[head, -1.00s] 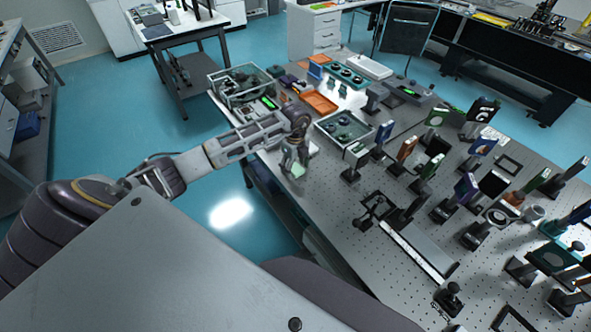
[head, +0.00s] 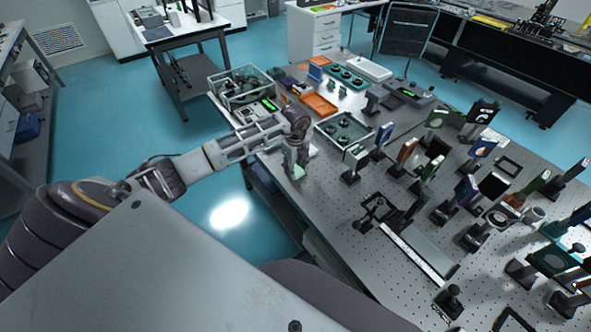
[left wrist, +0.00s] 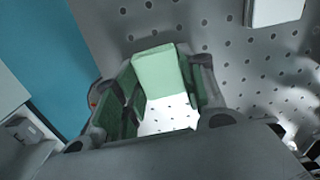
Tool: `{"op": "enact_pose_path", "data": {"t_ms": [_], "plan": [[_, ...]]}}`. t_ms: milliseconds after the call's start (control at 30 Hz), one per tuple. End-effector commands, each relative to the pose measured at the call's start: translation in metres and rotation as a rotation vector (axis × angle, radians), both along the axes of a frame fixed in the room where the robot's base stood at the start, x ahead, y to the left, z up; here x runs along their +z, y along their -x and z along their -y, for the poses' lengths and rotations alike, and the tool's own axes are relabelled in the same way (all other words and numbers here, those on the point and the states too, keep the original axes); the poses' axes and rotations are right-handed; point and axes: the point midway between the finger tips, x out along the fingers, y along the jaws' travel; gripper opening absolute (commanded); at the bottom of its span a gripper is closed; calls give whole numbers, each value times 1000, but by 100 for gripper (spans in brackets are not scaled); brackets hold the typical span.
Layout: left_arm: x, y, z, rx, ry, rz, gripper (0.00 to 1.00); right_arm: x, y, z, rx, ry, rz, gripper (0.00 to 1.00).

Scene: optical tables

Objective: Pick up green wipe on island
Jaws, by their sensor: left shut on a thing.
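The green wipe (left wrist: 160,73) is a pale green block between the fingers of my left gripper (left wrist: 165,100) in the left wrist view. The gripper is shut on it, close to the perforated table top. In the head view my left gripper (head: 294,168) points down near the left edge of the optical table (head: 330,215). The wipe shows there only as a small pale green patch (head: 297,172) at the fingertips. Whether it touches the table cannot be told. My right gripper is not in view.
A clear-walled tray (head: 343,130) with dark round parts stands just right of the gripper. An orange tray (head: 318,104) and a glass box (head: 243,85) lie farther back. Several optic mounts crowd the right side. A bare strip lies in front of the gripper.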

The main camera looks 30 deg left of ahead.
Motion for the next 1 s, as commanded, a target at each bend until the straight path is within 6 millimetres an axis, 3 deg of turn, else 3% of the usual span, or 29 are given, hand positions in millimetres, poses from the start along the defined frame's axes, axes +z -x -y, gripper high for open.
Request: {"op": "enact_pose_path", "data": {"t_ms": [267,700,1000], "plan": [[19,-1,-1,1,0,3,31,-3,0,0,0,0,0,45],[81,-1,0,0,0,3,31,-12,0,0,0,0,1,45],[99,0,0,0,0,1,31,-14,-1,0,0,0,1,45]]}}
